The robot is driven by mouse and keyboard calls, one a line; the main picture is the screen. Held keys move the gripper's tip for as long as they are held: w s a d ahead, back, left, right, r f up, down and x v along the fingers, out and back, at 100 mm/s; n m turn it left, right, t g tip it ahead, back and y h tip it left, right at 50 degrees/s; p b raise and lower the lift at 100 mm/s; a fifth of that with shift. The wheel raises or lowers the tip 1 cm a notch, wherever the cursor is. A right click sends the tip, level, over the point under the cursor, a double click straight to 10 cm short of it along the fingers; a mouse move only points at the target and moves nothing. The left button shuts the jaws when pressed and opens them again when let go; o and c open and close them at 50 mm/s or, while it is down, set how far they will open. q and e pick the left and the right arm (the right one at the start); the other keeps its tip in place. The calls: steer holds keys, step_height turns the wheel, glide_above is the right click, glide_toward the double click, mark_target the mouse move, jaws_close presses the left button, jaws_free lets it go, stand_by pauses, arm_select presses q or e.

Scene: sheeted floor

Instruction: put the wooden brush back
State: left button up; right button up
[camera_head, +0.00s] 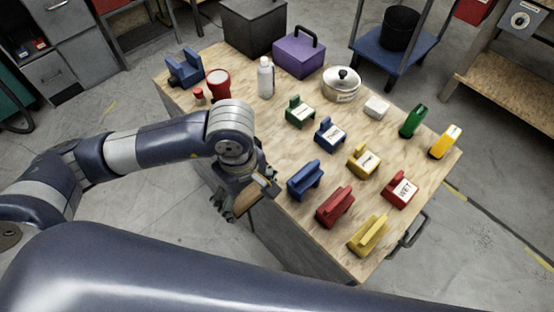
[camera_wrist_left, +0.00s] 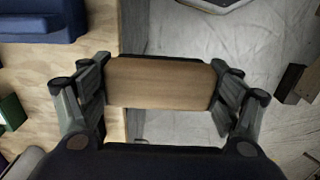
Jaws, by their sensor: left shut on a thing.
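My left gripper (camera_head: 247,198) is shut on the wooden brush (camera_head: 236,209) near the table's front left edge. In the left wrist view the wooden brush (camera_wrist_left: 160,83) is a plain brown block between the two fingers, spanning the table edge and the floor beyond. Any bristles are hidden. It looks clear of the tabletop, but the exact height cannot be told. Blue (camera_head: 306,180), red (camera_head: 335,206) and yellow (camera_head: 368,234) blocks stand in a row on the table, to the right of the gripper. My right gripper is not in view.
The wooden table (camera_head: 200,110) also holds labelled green (camera_head: 299,112), blue (camera_head: 329,135), yellow (camera_head: 363,161) and red (camera_head: 399,190) pieces. A white bottle (camera_head: 265,78), red cup (camera_head: 219,83), lidded pot (camera_head: 341,84) and purple box (camera_head: 298,57) stand farther back.

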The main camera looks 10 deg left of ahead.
arm_select(q)
steer(key=p, duration=0.2)
glide_above(277, 165)
steer(key=shift+d+f, duration=0.1)
steer(key=shift+f, duration=0.5)
step_height(277, 165, down, 3)
steer(key=shift+r+p, duration=0.1)
steer(key=shift+p, duration=0.35)
steer(key=shift+f, duration=0.45)
steer(key=shift+f, duration=0.1)
steer(key=o, duration=1)
steer(key=shift+c, duration=0.2)
